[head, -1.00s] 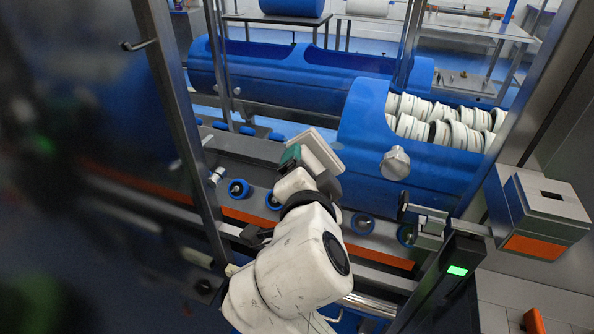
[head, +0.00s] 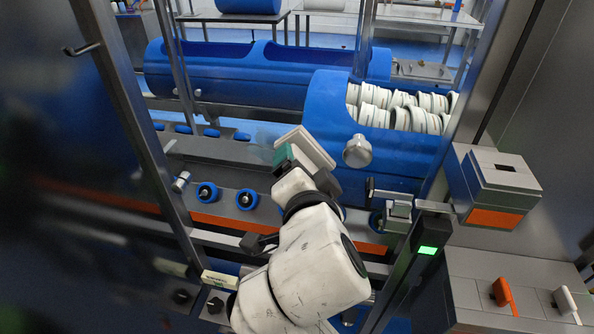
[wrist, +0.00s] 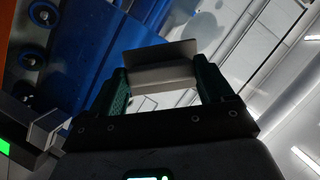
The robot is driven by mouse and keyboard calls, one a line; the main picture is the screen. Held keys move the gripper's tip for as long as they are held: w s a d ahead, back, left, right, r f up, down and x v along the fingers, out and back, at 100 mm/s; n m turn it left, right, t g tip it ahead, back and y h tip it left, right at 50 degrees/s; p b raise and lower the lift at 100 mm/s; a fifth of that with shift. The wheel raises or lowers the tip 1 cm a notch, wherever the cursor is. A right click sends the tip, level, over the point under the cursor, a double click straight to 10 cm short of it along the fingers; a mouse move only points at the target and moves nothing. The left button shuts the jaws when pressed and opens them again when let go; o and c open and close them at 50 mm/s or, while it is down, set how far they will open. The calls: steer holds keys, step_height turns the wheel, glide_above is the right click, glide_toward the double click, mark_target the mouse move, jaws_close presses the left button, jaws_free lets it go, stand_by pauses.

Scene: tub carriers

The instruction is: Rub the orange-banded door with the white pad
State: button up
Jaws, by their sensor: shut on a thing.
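The white pad (head: 305,148) is a pale flat block. My gripper (head: 287,160) is shut on it and holds it tilted in front of the blue tub. In the wrist view the pad (wrist: 160,52) sits between the two green fingers of my gripper (wrist: 162,76). A large dark, glossy door-like panel (head: 75,130) with a small handle fills the left of the head view, with a blurred orange band across it. I cannot tell whether that band is on the panel or a reflection. The pad is apart from this panel.
A metal frame post (head: 150,140) stands between the panel and my arm. A blue tub (head: 330,110) holds white rings. An orange strip (head: 235,224) runs along the roller rail. An orange-fronted box (head: 495,218) and a console with an orange lever (head: 503,293) are at right.

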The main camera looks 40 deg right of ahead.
steer(key=w+a+b, duration=0.1)
steer(key=w+a, duration=0.5)
steer(key=w, duration=0.3)
steer(key=shift+a, duration=0.25)
stand_by(0.8)
steer(key=shift+a, duration=0.1)
steer(key=shift+s+a, duration=0.9)
steer(key=shift+a, duration=0.3)
steer(key=shift+s+a, duration=0.85)
steer(key=shift+a, duration=0.35)
steer(key=shift+s+a+b, duration=0.2)
steer(key=shift+s+a, duration=0.25)
steer(key=shift+a, duration=0.15)
steer(key=shift+s+a+b, duration=0.2)
steer(key=shift+s+a, duration=0.2)
steer(key=shift+a, duration=0.2)
steer(key=w+d+f+b, duration=0.1)
steer(key=w+d+b, duration=0.2)
steer(key=w+d, duration=0.1)
steer(key=shift+d+f, duration=0.35)
steer(key=shift+d, duration=0.5)
